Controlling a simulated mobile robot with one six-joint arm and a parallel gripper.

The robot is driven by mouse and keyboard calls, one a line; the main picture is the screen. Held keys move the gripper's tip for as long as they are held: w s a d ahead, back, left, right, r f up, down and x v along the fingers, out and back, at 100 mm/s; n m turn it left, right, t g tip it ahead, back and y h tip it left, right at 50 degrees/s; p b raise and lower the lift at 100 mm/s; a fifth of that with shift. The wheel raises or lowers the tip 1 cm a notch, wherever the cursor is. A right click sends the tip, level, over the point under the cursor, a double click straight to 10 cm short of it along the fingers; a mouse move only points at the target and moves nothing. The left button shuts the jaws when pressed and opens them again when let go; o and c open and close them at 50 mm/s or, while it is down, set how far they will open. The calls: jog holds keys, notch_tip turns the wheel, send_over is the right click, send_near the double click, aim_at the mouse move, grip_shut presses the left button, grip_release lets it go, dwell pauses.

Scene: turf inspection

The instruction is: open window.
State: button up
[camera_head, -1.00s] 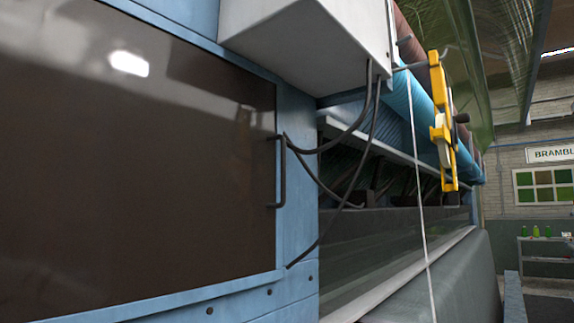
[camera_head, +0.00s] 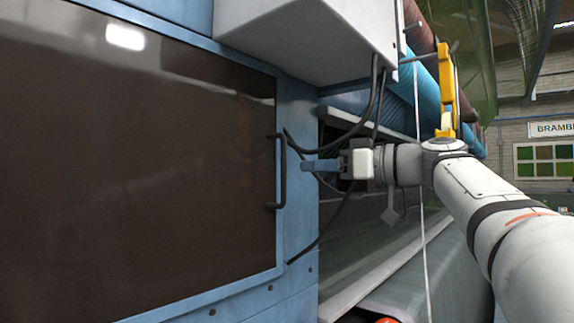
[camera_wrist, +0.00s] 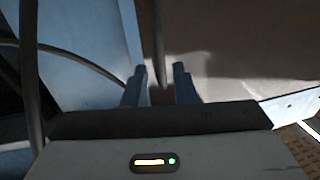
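The window (camera_head: 120,170) is a large dark glossy panel in a blue frame, filling the left of the head view. It looks closed. Its black upright handle (camera_head: 282,172) is at its right edge. My gripper (camera_head: 306,165) is just right of the handle, pointing left at it, with a small gap in the head view. In the wrist view my gripper (camera_wrist: 160,92) shows two blue-grey fingers apart, with the dark handle bar (camera_wrist: 158,50) ahead between their tips. The fingers do not appear to touch the handle.
Black cables (camera_head: 372,110) hang from a pale box (camera_head: 310,38) above and pass close to my gripper. A yellow bracket (camera_head: 446,85) stands behind my arm. A blue roller (camera_head: 415,95) and a thin white cord (camera_head: 419,250) are to the right.

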jog(key=p, duration=0.3)
send_over(284, 199)
jog(key=shift+w+a, duration=0.1)
jog(key=shift+w, duration=0.15)
jog(key=shift+c, duration=0.6)
grip_shut()
